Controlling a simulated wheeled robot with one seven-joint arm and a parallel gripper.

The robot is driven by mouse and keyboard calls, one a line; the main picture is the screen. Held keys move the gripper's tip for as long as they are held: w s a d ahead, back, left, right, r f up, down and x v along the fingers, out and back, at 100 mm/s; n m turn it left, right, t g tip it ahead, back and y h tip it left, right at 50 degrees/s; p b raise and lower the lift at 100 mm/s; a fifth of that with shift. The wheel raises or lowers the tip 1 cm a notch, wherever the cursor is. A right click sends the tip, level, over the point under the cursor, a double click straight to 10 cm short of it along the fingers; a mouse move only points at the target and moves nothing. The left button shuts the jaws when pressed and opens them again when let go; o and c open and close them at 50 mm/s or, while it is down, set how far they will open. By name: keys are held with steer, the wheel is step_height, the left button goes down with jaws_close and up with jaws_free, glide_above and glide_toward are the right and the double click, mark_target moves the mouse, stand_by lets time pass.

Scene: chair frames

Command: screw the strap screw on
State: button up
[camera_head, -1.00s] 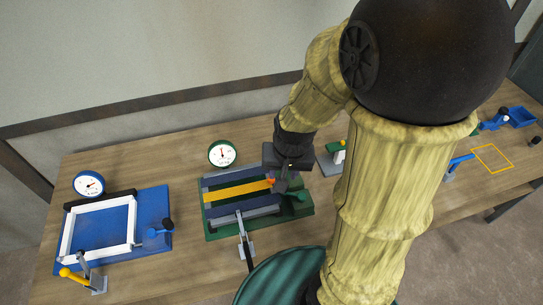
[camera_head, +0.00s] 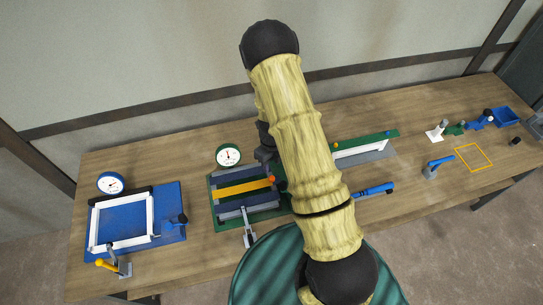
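A yellow strap (camera_head: 243,188) lies across the grey-blue bars of the green fixture (camera_head: 216,219) left of centre on the bench. A small orange-red piece (camera_head: 271,180), possibly the strap screw, shows at the strap's right end. I cannot tell whether it is seated. My dark gripper (camera_head: 266,157) is beside the fixture's upper right corner, close to that end. My arm covers much of it, so its fingertips and anything between them are hidden. The fixture's right side is also partly behind my arm.
A round gauge (camera_head: 228,155) stands behind the fixture and a grey toggle clamp (camera_head: 249,231) at its front. A blue fixture with a white frame (camera_head: 151,216) is at left. Right of my arm are a green rail (camera_head: 375,138) and a blue-handled tool (camera_head: 375,189).

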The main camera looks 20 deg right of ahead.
steer(key=shift+f+m, duration=0.25)
steer(key=shift+m, duration=0.15)
